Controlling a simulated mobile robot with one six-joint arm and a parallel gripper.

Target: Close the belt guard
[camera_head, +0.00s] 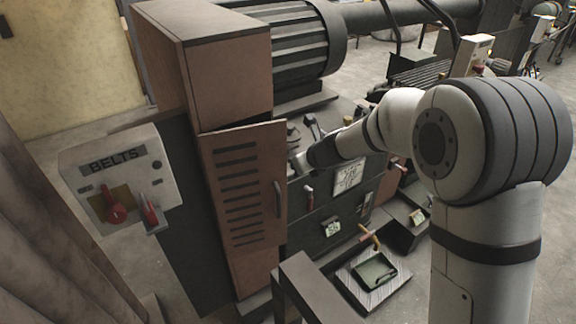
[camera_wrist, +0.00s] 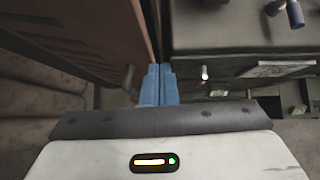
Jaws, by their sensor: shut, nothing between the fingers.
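The belt guard (camera_head: 243,185) is a brown, slotted door on the tall brown cabinet (camera_head: 230,75) in the head view. It stands ajar, its right edge out past the cabinet's side, with a dark handle (camera_head: 278,200) near that edge. In the wrist view a slotted brown panel, the guard (camera_wrist: 75,35), fills the upper left. My gripper (camera_wrist: 161,72) shows there as two blue fingers pressed together and empty, just right of the panel's edge. Whether they touch it I cannot tell.
A grey control box (camera_head: 120,175) marked BELTS, with red switches, stands left of the cabinet. A dark machine front (camera_head: 335,205) with levers and tags lies right of the guard. A tray (camera_head: 374,272) sits low in front. A large ribbed motor (camera_head: 290,40) is behind.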

